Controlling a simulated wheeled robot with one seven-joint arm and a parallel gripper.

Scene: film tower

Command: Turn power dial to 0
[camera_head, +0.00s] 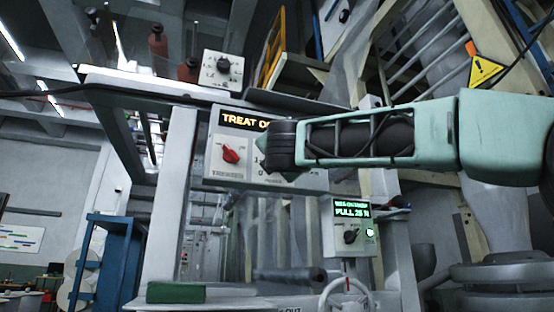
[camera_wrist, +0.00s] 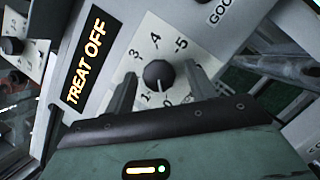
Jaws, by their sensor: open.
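The power dial (camera_wrist: 158,75) is a round black knob on a pale plate (camera_wrist: 140,40) with printed numbers; 0, 1, 3, 4 and 5 are readable. A small pale mark on the knob's lower edge seems to point toward the 0 and 1 side; I cannot tell exactly where. My gripper (camera_wrist: 162,77) is open in the wrist view, one finger on each side of the knob, with visible gaps. In the head view my gripper (camera_head: 262,150) is in front of the panel and hides the dial and its own fingertips.
An orange display (camera_wrist: 86,55) reads TREAT OFF. On the same panel is a red switch knob (camera_head: 231,154) marked TREATER. Above stands a box with a black dial (camera_head: 223,65). Lower right is a box with a green display (camera_head: 351,208), above a white handwheel (camera_head: 346,296).

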